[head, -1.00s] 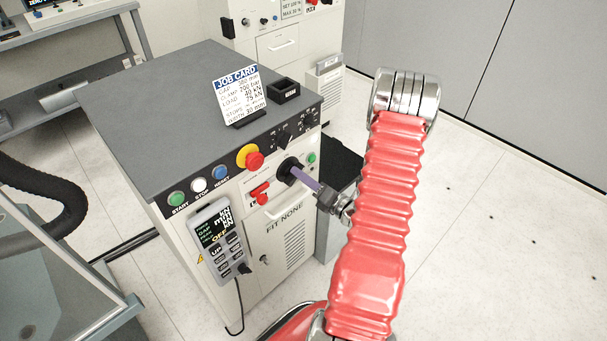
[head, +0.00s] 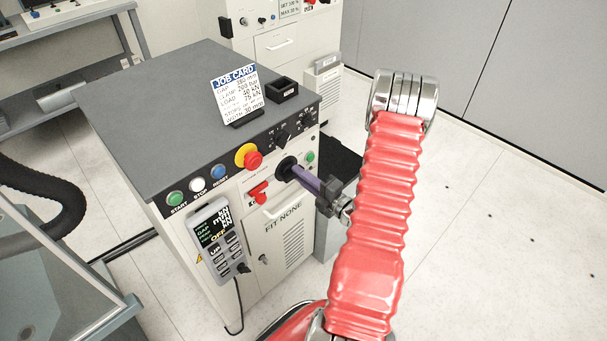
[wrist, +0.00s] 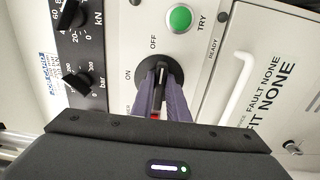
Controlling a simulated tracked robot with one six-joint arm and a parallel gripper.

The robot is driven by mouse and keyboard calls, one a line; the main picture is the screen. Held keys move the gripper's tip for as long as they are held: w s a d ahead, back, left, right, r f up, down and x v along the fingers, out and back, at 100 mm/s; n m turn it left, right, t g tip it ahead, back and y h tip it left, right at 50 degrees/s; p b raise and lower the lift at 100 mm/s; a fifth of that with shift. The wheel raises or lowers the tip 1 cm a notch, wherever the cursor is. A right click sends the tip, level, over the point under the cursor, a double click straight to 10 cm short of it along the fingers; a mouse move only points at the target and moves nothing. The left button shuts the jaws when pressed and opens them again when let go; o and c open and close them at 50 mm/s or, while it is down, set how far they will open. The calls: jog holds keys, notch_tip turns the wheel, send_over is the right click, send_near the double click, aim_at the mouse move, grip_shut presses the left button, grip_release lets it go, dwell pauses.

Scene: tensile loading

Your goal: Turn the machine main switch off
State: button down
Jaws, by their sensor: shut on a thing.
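The main switch is a round black rotary knob (wrist: 160,74) with ON and OFF printed beside it in the wrist view. In the head view the switch (head: 285,168) is on the front of the grey-topped cabinet, partly covered by my fingers. My gripper (wrist: 160,88) reaches it straight from the front, its two purple-grey fingers shut on the switch handle, one on each side. My gripper also shows in the head view (head: 302,178). The handle is mostly between the fingers, so I cannot tell exactly which mark it points to.
A green TRY button (wrist: 180,18) is close beside the switch. A red lever (head: 258,192) and a red emergency stop (head: 250,157) are left of it. A grey pendant (head: 219,238) hangs on the front. A job card (head: 235,95) stands on top. Floor at right is clear.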

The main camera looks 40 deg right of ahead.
jog(key=shift+d+f, duration=0.1)
jog(key=shift+d, duration=0.1)
jog(key=c, duration=1.7)
grip_release()
jog(key=shift+a, duration=0.1)
jog(key=shift+s, duration=0.1)
jog(key=s, duration=1.3)
jog(key=shift+s, duration=0.35)
